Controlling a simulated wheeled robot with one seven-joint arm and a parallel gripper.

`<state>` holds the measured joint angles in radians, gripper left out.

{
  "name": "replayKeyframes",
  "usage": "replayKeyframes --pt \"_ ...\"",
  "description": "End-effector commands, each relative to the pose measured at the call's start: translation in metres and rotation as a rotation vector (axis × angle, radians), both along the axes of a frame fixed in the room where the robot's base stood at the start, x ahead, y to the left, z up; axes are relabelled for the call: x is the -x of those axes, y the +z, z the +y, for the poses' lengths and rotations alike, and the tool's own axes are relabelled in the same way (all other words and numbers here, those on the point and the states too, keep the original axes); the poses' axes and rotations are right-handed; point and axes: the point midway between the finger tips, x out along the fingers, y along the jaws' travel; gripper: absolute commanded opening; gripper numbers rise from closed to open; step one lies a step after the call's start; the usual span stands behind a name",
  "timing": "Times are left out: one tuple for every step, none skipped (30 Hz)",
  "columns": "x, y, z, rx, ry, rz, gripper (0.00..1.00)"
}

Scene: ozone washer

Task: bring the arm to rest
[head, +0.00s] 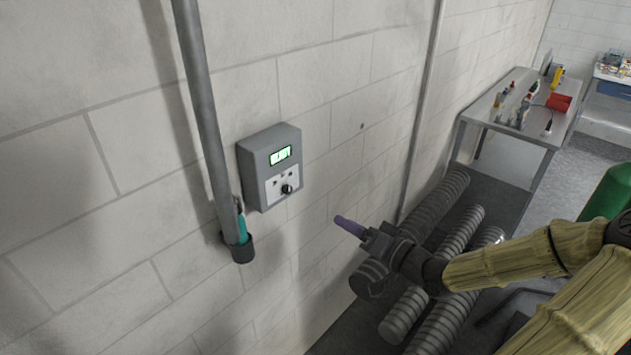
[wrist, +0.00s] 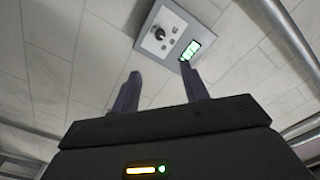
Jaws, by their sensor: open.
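My gripper (head: 349,226) is in the middle of the head view, in front of the block wall and to the lower right of a grey control box. In the wrist view my gripper (wrist: 157,85) has its two dark purple fingers apart, with nothing between them. My arm, in a tan ribbed cover, comes in from the right of the head view. The grey control box (head: 272,166) is fixed to the wall, with a lit green display and a black knob (head: 287,189). The box also shows beyond the fingers in the wrist view (wrist: 168,42).
A grey pipe (head: 205,110) runs down the wall left of the box, with a dark holder (head: 239,249) and a teal item in it. Ribbed hoses (head: 440,215) lie below my gripper. A metal table (head: 503,100) with tools and a red cup (head: 559,102) stands behind.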

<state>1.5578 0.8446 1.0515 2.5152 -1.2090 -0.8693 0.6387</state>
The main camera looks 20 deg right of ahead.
Motion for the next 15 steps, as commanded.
replayKeyframes --pt "0.000 0.000 0.000 0.000 0.000 0.000 0.45" --pt "0.000 0.000 0.000 0.001 0.001 0.002 0.45" --pt "-0.001 -0.002 0.001 0.005 0.001 0.007 0.45" --pt "-0.001 -0.004 0.002 0.011 0.002 0.014 0.45" --pt "-0.002 -0.006 0.004 0.019 0.004 0.025 0.45" --pt "-0.004 -0.011 0.007 0.036 0.008 0.046 0.45" --pt "-0.005 -0.017 0.009 0.050 0.010 0.067 0.45" --pt "-0.006 -0.023 0.013 0.070 0.014 0.091 0.45" --pt "-0.008 -0.032 0.017 0.101 0.018 0.131 0.45" --pt "-0.009 -0.040 0.021 0.127 0.021 0.162 0.45" --pt "-0.009 -0.048 0.024 0.156 0.026 0.196 0.45" --pt "-0.010 -0.059 0.029 0.199 0.031 0.243 0.45" --pt "-0.010 -0.067 0.032 0.232 0.035 0.279 0.45" --pt "-0.009 -0.075 0.034 0.265 0.037 0.314 0.45" --pt "-0.008 -0.085 0.037 0.309 0.041 0.359 0.45"
